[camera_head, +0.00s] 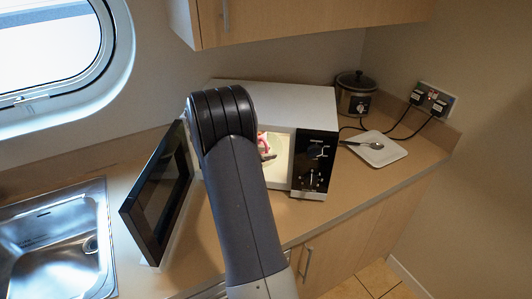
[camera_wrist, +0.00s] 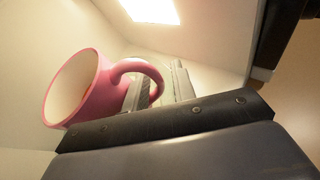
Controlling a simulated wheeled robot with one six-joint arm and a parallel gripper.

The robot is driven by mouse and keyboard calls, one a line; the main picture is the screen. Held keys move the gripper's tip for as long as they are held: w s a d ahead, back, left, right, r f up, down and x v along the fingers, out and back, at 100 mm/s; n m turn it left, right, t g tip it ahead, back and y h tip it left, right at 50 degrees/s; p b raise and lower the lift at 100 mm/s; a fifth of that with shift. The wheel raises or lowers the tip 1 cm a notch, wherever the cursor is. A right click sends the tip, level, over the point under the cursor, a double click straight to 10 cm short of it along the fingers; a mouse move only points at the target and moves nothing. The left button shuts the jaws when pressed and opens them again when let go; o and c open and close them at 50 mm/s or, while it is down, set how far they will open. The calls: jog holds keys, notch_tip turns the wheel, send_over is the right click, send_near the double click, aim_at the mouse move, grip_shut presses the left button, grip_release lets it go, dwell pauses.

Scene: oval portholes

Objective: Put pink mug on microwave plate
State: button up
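The pink mug (camera_wrist: 88,92) is inside the open microwave (camera_head: 285,99), its pale inside facing left in the wrist view. In the head view only a small part of the mug (camera_head: 262,138) shows beside my arm. My gripper (camera_wrist: 160,88) has one finger through the mug's handle loop and the other outside it, shut on the handle. The gripper (camera_head: 268,155) shows partly in the head view at the microwave opening. The microwave plate is mostly hidden; I cannot tell whether the mug touches it.
The microwave door (camera_head: 157,190) stands open to the left, near the sink (camera_head: 55,245). The control panel (camera_head: 314,163) is right of the opening. A white dish (camera_head: 385,152) with a spoon and a slow cooker (camera_head: 356,95) stand farther right. The microwave walls are close around my gripper.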

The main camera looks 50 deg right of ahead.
jog(key=shift+o, duration=0.4)
jog(key=shift+r, duration=0.15)
jog(key=s+b+v, duration=0.1)
jog(key=v, duration=0.6)
jog(key=shift+w+a, duration=0.25)
jog(key=shift+w, duration=0.25)
